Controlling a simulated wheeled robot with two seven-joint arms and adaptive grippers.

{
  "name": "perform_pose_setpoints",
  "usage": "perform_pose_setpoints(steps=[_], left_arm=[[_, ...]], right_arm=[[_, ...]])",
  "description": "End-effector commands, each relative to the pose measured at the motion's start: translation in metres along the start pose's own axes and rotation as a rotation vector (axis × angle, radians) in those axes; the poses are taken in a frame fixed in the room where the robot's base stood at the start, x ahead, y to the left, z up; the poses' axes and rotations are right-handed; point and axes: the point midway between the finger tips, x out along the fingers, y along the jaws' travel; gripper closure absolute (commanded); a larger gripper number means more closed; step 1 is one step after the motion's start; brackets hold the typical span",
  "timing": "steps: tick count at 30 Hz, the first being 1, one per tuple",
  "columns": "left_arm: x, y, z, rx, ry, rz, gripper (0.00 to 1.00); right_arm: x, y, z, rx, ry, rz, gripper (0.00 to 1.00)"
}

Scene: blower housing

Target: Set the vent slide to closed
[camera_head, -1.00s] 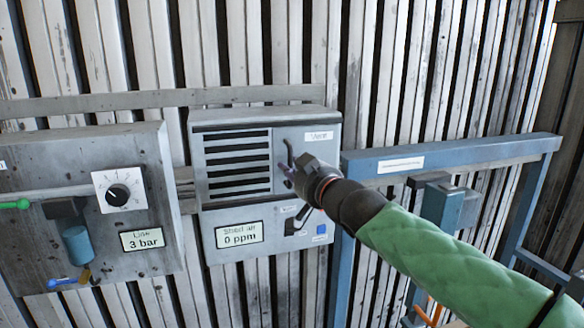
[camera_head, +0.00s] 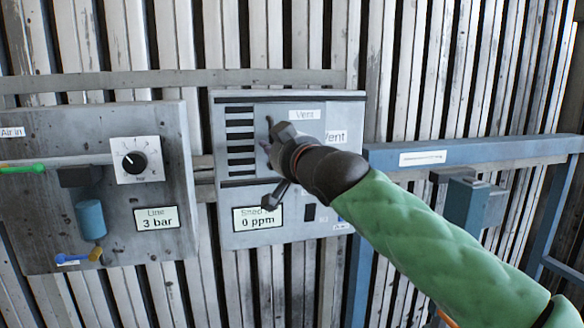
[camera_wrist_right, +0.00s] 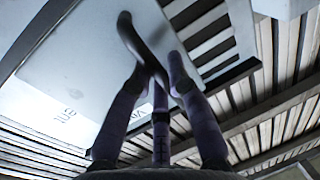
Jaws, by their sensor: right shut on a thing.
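The vent slide (camera_head: 283,110) is a flat grey plate with a "Vent" label on the vent box. It covers the right part of the dark slots (camera_head: 240,135), and their left ends still show. My right gripper (camera_head: 268,140) is shut on the slide's dark curved handle, at the plate's left side. In the right wrist view the fingers (camera_wrist_right: 155,75) close around the handle (camera_wrist_right: 138,38), with the pale plate (camera_wrist_right: 75,65) behind. My gripper and forearm hide the lower right of the slide. My left gripper is not in view.
Below the slots are a "0 ppm" display (camera_head: 256,219) and a lever (camera_head: 275,195), partly behind my arm. A panel (camera_head: 60,135) with a dial (camera_head: 135,162) stands to the left. A blue frame (camera_head: 480,152) stands to the right.

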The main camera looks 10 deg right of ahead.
Motion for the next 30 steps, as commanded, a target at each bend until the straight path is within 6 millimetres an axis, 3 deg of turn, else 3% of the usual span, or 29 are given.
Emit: perform_pose_setpoints(steps=[1,3,15,30], left_arm=[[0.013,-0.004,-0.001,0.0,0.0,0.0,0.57],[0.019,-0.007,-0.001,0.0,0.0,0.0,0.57],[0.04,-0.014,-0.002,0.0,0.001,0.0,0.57],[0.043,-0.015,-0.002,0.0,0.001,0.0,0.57]], right_arm=[[0.002,-0.01,0.006,-0.001,0.002,-0.005,1.0],[0.004,-0.02,0.005,-0.001,0.001,-0.004,1.0],[0.013,-0.062,0.002,-0.001,-0.002,-0.003,1.0],[0.015,-0.072,0.0,0.0,-0.001,-0.003,1.0]])
